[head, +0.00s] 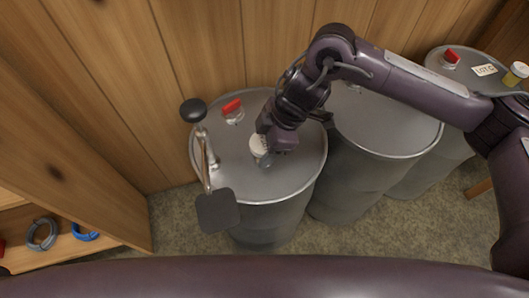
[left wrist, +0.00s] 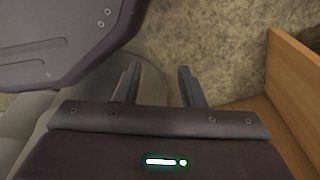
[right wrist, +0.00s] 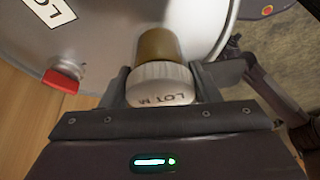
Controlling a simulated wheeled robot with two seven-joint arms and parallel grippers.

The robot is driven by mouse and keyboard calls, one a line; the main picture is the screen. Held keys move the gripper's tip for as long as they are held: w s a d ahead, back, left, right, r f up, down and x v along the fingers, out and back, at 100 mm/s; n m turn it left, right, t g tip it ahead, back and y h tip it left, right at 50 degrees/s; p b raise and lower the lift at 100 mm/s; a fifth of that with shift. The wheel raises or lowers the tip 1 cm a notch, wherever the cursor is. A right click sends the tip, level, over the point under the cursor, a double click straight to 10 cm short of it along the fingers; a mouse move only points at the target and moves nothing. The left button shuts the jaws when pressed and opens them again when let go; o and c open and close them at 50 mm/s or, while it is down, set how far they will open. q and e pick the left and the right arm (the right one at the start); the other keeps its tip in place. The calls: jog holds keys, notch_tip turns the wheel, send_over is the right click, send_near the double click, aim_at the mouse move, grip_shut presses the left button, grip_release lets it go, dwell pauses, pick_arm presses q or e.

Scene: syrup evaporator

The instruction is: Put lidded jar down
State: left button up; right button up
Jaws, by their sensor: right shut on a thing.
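My right gripper (head: 272,148) is shut on the lidded jar (head: 257,146) above the top of the leftmost grey drum (head: 296,168). In the right wrist view, the jar has a white ribbed lid (right wrist: 162,85) marked "LOT M" between the fingers and an amber body (right wrist: 157,45) pointing toward the drum top (right wrist: 110,40). I cannot tell whether the jar touches the drum. My left gripper (left wrist: 156,85) is open and empty, with carpeted floor in view beyond it; it does not show in the head view.
The leftmost drum has a red-capped bung (head: 232,110). Other drums stand right; one holds a "LOT C" card (head: 485,70) and another jar (head: 516,73). Wood walls stand close behind.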

notch_tip(320, 180, down, 4)
jog(key=shift+r, duration=0.15)
pick_arm(q)
jog(key=shift+w+d+r, duration=0.1)
jog(key=shift+w+r, duration=0.1)
jog(key=shift+w, duration=0.35)
pick_arm(e)
jog(key=o, duration=1.1)
pick_arm(q)
jog(key=shift+s, duration=0.1)
